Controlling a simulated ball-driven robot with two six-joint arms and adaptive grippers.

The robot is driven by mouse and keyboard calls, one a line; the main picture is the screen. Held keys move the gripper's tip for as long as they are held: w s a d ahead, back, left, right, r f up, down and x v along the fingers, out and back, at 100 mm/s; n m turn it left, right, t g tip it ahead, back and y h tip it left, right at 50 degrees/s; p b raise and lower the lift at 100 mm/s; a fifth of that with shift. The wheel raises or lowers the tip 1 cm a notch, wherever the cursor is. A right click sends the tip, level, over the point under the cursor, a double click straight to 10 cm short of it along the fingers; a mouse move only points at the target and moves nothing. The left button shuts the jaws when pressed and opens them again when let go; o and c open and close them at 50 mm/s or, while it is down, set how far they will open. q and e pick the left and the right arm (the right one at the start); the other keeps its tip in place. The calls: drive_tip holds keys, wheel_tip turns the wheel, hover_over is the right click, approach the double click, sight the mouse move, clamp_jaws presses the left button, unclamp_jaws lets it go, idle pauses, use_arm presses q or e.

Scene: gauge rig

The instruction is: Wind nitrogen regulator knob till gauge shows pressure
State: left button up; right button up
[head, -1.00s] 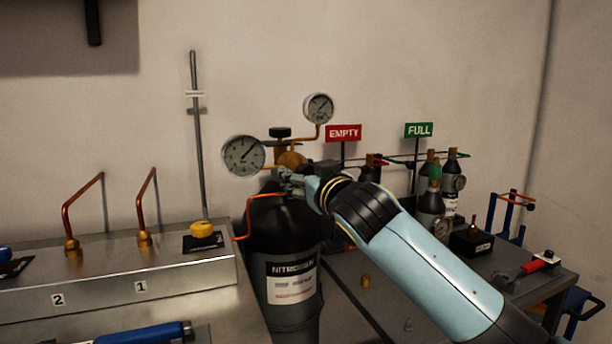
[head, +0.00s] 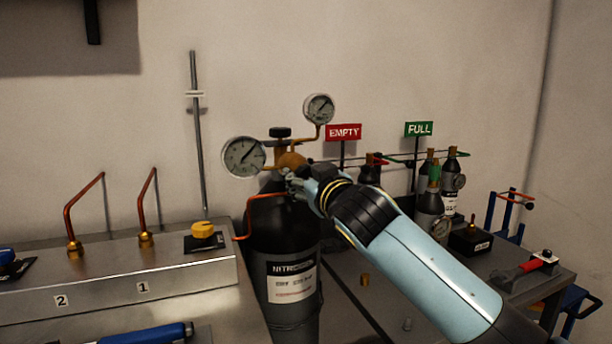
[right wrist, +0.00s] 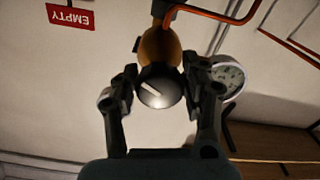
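The black nitrogen cylinder (head: 284,236) stands upright with a brass regulator (head: 291,160) on top. The regulator carries a large gauge (head: 244,157) at left and a smaller gauge (head: 319,108) above; the large gauge's needle points up and right. A black valve knob (head: 280,132) tops it. The dark round regulator knob with a white line (right wrist: 158,88) sits between the fingers of my right gripper (right wrist: 160,90), which appear to touch both its sides. In the head view my right gripper (head: 297,184) hides this knob. My left gripper is not in view.
A metal bench at left (head: 120,277) holds copper tubes and a yellow knob (head: 203,229). An orange hose runs to the cylinder. At right, smaller cylinders (head: 430,213) stand near the red EMPTY (head: 343,132) and green FULL (head: 418,129) signs. A blue-handled object (head: 150,333) lies in front.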

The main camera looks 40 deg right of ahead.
drive_tip(key=o, duration=0.3)
drive_tip(key=shift+s, duration=0.1)
drive_tip(key=v, duration=1.1)
drive_tip(key=shift+s, duration=0.4)
drive_tip(key=shift+f, duration=0.1)
drive_tip(key=s+f+g, duration=0.3)
drive_tip(key=f, duration=1)
drive_tip(key=s+d+f+g+y, duration=0.1)
drive_tip(key=s+f+g, duration=0.2)
drive_tip(key=f, duration=1)
drive_tip(key=s+f+g, duration=0.2)
drive_tip(key=s+f, duration=0.1)
drive_tip(key=f, duration=1)
drive_tip(key=s+a+f+g+y, duration=0.15)
drive_tip(key=s+f+g, duration=0.35)
drive_tip(key=s+f, duration=1)
drive_tip(key=s+a+f+g, duration=0.1)
drive_tip(key=s+f, duration=0.3)
drive_tip(key=s, duration=0.6)
drive_tip(key=s+a+f+g+y, duration=0.1)
drive_tip(key=s+f, duration=0.3)
drive_tip(key=s, duration=0.7)
drive_tip(key=shift+f+g, duration=0.3)
drive_tip(key=shift+g, duration=0.5)
